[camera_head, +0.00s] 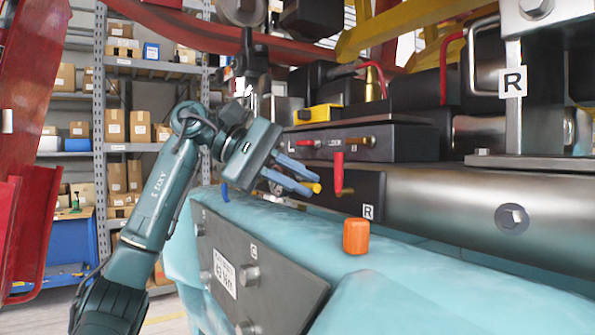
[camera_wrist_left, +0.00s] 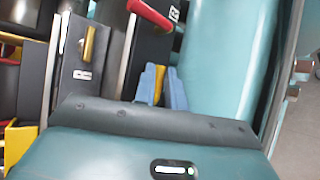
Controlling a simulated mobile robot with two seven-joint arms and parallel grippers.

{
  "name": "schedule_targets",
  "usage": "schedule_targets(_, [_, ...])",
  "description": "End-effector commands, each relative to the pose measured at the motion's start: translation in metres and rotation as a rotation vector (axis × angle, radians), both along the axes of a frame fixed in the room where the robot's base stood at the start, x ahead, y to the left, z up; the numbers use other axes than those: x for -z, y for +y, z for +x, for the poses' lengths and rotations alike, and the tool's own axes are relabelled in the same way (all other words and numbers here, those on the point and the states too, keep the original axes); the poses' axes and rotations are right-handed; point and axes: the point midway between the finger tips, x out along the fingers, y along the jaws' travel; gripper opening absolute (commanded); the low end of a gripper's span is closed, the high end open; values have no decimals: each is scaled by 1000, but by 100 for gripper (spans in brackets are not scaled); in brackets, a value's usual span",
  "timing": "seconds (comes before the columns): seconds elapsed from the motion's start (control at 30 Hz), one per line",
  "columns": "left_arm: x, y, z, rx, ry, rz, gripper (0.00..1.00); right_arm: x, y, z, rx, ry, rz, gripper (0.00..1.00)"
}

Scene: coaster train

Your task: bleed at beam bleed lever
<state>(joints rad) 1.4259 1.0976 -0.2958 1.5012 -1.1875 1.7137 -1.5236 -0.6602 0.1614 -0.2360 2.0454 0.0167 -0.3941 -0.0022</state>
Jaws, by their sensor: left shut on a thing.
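My left gripper (camera_head: 300,181) reaches in from the left above the pale blue beam (camera_head: 395,265). Its blue fingers are closed around a small yellow piece (camera_head: 316,188), which also shows between the fingers in the left wrist view (camera_wrist_left: 159,84). Most of this piece is hidden, so I cannot tell whether it is the bleed lever. A red lever (camera_head: 338,173) hangs just right of the fingertips, apart from them. It also shows at the top of the left wrist view (camera_wrist_left: 151,14). My right gripper is not in view.
An orange cylinder (camera_head: 355,236) stands on the beam, right of the gripper. A dark block (camera_head: 400,146) with brass fittings lies behind the red lever, and a grey pipe (camera_head: 450,212) runs to the right. A yellow block (camera_head: 318,114) sits above. Shelves (camera_head: 100,120) stand behind my arm.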

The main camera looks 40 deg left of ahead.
Motion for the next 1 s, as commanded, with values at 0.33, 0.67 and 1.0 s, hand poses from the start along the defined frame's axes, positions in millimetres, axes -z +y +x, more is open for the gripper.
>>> schedule_targets(0.33, [1, 0, 0, -1, -8, 30, 16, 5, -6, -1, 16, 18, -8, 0])
schedule_targets(0.67, [-1, 1, -1, -1, -8, 28, 21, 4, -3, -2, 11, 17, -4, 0])
schedule_targets(1.0, [-30, 42, -31, -3, -12, 25, 21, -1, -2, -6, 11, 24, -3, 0])
